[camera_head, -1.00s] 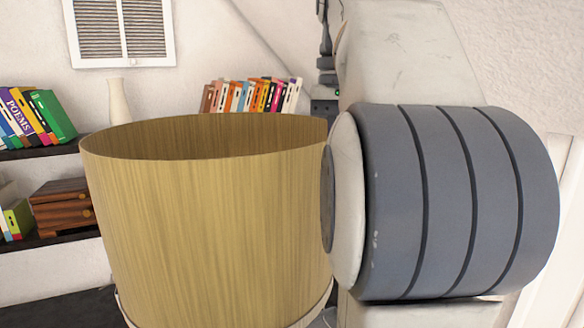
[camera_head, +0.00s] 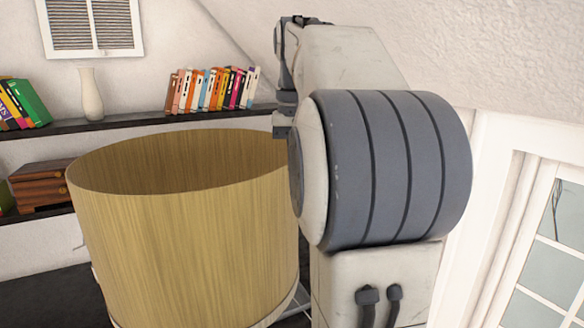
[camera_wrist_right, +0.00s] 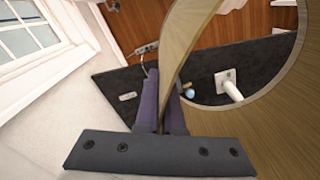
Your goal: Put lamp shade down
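The lamp shade (camera_head: 185,250) is a large tan, wood-grained open drum, upright at the lower middle of the head view. Its far rim and part of its inside show, and its bottom edge is partly cut off. In the right wrist view the shade (camera_wrist_right: 262,130) fills the right side, its thin wall running between the two dark fingers of my right gripper (camera_wrist_right: 161,108), which is shut on it. In the head view my right arm stands right of the shade and its fingers are hidden. My left gripper is out of view.
Dark wall shelves behind hold a cream vase (camera_head: 91,95), colourful books (camera_head: 212,88) and a wooden box (camera_head: 42,184). A white-framed window (camera_head: 545,250) is at the right. The wrist view shows a dark surface (camera_wrist_right: 118,92) with a white fitting (camera_wrist_right: 228,85) and reddish-brown wood beyond.

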